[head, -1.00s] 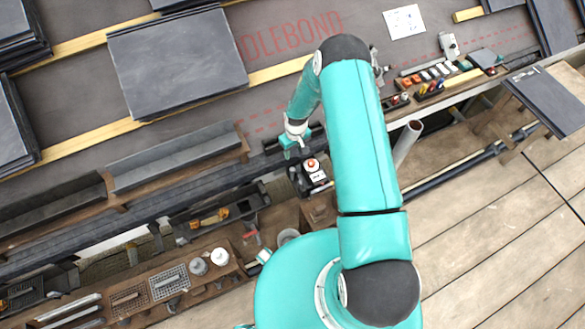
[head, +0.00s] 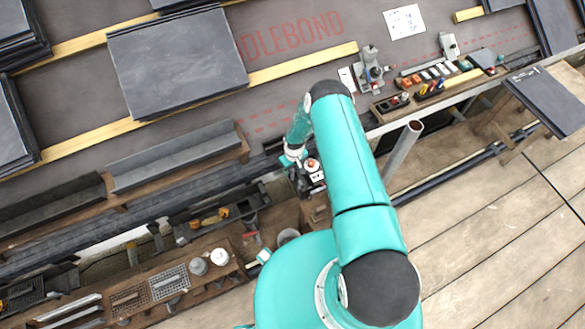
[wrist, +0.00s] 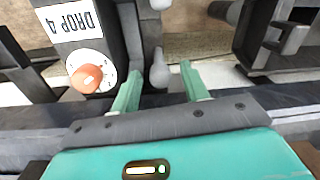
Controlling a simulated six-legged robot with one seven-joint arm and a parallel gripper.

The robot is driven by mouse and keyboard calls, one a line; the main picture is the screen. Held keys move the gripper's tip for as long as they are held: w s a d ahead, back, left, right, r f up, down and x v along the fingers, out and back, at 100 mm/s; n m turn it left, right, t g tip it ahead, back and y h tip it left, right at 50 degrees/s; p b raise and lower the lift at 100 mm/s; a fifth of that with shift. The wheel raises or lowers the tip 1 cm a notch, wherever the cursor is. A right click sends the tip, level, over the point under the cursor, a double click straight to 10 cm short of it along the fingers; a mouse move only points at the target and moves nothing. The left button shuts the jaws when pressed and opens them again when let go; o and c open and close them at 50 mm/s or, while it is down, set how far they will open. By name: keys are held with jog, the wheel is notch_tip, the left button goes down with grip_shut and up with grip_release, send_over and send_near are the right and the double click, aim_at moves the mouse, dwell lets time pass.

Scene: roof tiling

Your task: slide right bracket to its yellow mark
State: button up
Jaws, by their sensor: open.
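My gripper (wrist: 161,72) is open in the wrist view, its two teal fingers spread on either side of a grey rounded peg (wrist: 159,72). The fingers do not visibly clamp it. A black unit with a "DROP 4" label and an orange knob (wrist: 87,78) is just left of the fingers; it also shows in the head view (head: 314,172). A dark bracket-like part (wrist: 272,40) stands to the right of the fingers. I cannot tell for certain which part is the right bracket. No yellow mark is clear near the gripper. In the head view my arm partly hides this spot.
Grey gutter lengths (head: 175,157) run along the eave to the left. A wooden tool tray (head: 435,90) and a grey upright tool (head: 369,66) are at the upper right. A grey pipe (head: 403,152) stands right of my arm. Slates (head: 178,60) lie on the roof.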

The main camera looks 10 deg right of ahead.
grip_shut()
jog(key=shift+w+d, duration=0.25)
jog(key=shift+d, duration=0.75)
jog(key=shift+w+d, duration=0.2)
jog(key=shift+d, duration=0.8)
grip_release()
jog(key=shift+r, duration=0.2)
notch_tip(320, 180, up, 14)
jog(key=shift+d+f, duration=0.25)
jog(key=shift+w, duration=0.1)
